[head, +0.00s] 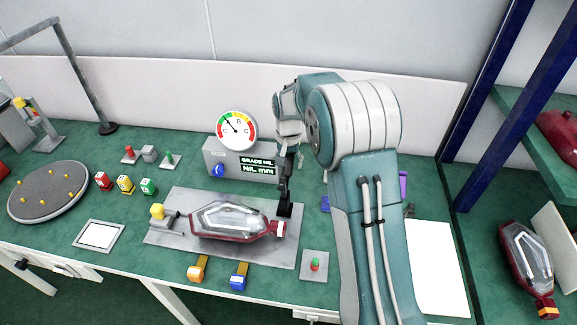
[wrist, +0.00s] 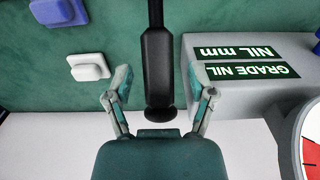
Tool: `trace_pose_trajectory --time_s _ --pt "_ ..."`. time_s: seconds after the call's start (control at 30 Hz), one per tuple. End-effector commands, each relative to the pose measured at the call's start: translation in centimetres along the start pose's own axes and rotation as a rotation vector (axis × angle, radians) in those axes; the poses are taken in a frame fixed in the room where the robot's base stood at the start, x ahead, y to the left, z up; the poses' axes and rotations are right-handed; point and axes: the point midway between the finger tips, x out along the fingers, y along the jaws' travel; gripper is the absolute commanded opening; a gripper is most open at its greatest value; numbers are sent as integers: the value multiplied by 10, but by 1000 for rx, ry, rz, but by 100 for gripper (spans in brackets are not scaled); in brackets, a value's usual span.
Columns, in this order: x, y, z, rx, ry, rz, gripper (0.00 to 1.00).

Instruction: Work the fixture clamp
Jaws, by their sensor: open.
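A grey fixture plate (head: 178,250) lies on the green bench with a red-rimmed clear tail lamp (head: 232,222) on it. A grey clamp-like part with a yellow knob (head: 157,211) stands at the plate's left end. A tall black post or lever (head: 284,190) stands at its right end, by the lamp. My gripper (head: 290,143) is over the top of this post. In the wrist view my gripper (wrist: 158,88) is open, with the black handle (wrist: 158,60) between its fingers and a gap on both sides. My arm hides part of the bench to the right.
A gauge (head: 236,129) stands on a grey display box (head: 215,158) close behind my gripper. A round turntable (head: 48,212) is at the left. Yellow and blue tabs (head: 238,281) are at the front edge. A blue rack post (head: 485,100) stands at the right.

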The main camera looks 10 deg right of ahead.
Motion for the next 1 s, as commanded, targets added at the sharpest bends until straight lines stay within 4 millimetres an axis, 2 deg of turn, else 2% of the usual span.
trace_pose_trajectory --time_s 0.17,0.43,0.47,0.5,0.57,0.6,0.63,1.0 --pt "16 0 0 0 0 0 71" --pt "18 0 0 0 1 0 71" --pt "18 0 0 0 1 0 67" --pt "18 0 0 0 1 0 49" --pt "17 0 0 0 1 0 22" --pt "17 0 0 0 1 0 5" --pt "17 0 0 0 1 -1 0" --pt "13 0 3 -1 72 2 0"
